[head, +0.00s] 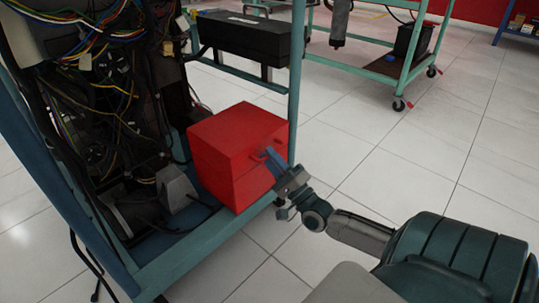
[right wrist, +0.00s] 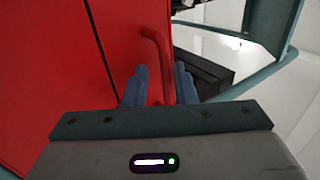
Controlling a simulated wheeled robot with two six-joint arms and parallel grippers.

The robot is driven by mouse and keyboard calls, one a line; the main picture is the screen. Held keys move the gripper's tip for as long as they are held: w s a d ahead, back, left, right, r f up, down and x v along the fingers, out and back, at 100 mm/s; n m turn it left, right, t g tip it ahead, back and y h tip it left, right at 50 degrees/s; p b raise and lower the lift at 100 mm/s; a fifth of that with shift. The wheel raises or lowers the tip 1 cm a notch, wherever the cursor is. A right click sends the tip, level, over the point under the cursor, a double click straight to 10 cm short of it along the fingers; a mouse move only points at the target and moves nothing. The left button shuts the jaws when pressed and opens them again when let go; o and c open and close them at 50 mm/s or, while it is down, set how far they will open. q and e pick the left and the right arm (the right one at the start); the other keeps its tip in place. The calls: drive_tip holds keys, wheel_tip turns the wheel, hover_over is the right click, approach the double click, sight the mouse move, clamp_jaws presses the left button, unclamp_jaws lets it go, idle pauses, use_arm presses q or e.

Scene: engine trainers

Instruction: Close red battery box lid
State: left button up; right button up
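The red battery box (head: 225,175) sits on the lower shelf of the teal engine stand in the head view. Its lid (head: 238,124) looks down on the box, with a seam line across the front. My right gripper (head: 274,160) is at the front of the box, by a red handle. In the right wrist view, the handle (right wrist: 158,55) runs between the two blue fingers (right wrist: 160,88), with a gap visible beside it. The fingers look open around the handle, not clamped. My left gripper is not in view.
The teal stand frame (head: 296,75) rises right behind the box. A grey block (head: 175,188) and wires lie left of the box. A black box (head: 243,38) is mounted above. The tiled floor (head: 400,175) to the right is clear.

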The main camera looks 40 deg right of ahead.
drive_tip(key=p+v, duration=0.3)
drive_tip(key=v, duration=0.6)
drive_tip(key=shift+s+y, duration=0.3)
drive_tip(key=shift+s, duration=0.15)
drive_tip(key=shift+r, duration=0.1)
